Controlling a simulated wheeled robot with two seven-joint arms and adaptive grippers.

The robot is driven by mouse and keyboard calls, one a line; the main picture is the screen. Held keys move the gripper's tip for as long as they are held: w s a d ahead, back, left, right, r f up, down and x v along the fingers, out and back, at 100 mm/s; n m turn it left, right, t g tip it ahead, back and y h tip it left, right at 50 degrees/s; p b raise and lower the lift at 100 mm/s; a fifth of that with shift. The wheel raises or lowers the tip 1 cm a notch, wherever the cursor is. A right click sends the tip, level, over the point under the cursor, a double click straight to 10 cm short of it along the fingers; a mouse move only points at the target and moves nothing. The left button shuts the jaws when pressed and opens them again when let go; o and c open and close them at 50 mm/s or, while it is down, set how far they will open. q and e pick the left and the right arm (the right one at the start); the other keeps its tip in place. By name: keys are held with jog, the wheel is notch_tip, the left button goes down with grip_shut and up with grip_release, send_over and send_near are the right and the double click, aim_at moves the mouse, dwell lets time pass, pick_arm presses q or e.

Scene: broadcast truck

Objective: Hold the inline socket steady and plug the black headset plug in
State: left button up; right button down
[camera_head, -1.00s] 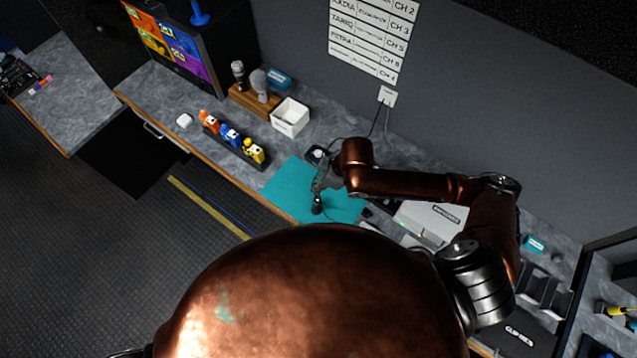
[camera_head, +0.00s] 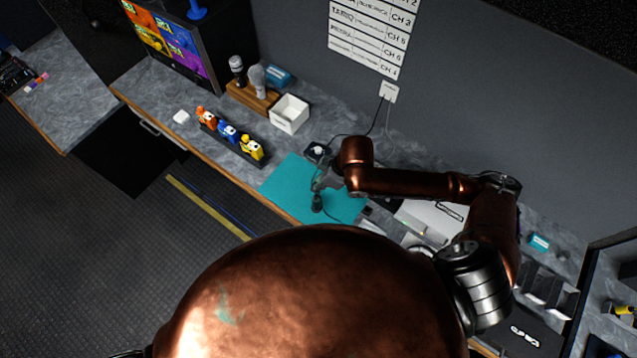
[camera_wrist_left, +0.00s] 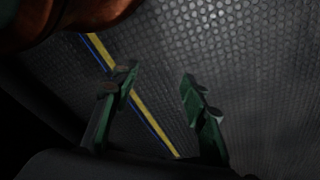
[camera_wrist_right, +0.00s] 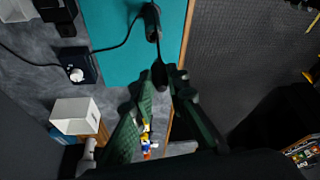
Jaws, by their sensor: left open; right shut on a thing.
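My right gripper (camera_head: 320,184) is over the teal mat (camera_head: 287,178). In the right wrist view its fingers (camera_wrist_right: 163,78) are close together on the thin dark end of a black cabled connector (camera_wrist_right: 152,22). The connector's thicker body sticks out beyond the fingertips and a black cable leaves its far end. It shows below the gripper in the head view (camera_head: 317,203). I cannot tell whether this is the headset plug or the inline socket; its mate is not clearly visible. My left gripper (camera_wrist_left: 158,82) is open and empty above the dark floor, away from the mat.
A small black box with a white knob (camera_wrist_right: 76,74) sits by the mat's edge. A white open bin (camera_head: 289,114), a wooden stand (camera_head: 246,97) and several colored figures (camera_head: 229,134) stand left of the mat. My right arm covers part of the bench to the right.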

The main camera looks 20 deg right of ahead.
pick_arm(q)
jog(key=w+d+r+n+t+h, duration=0.1)
jog(key=w+d+r+n+t, duration=0.2)
jog(key=w, duration=0.6)
jog(key=w+d+r+n+t+h, duration=0.1)
jog(key=w+d+r+n+h, duration=0.1)
jog(key=w+d+r, duration=0.35)
jog(key=n+t+h, duration=0.8)
jog(key=n, duration=1.5)
send_near(315, 208)
jog(key=shift+x, duration=5.65)
jog(key=shift+r, duration=0.1)
jog(key=shift+c, duration=0.3)
jog(key=shift+o, duration=0.3)
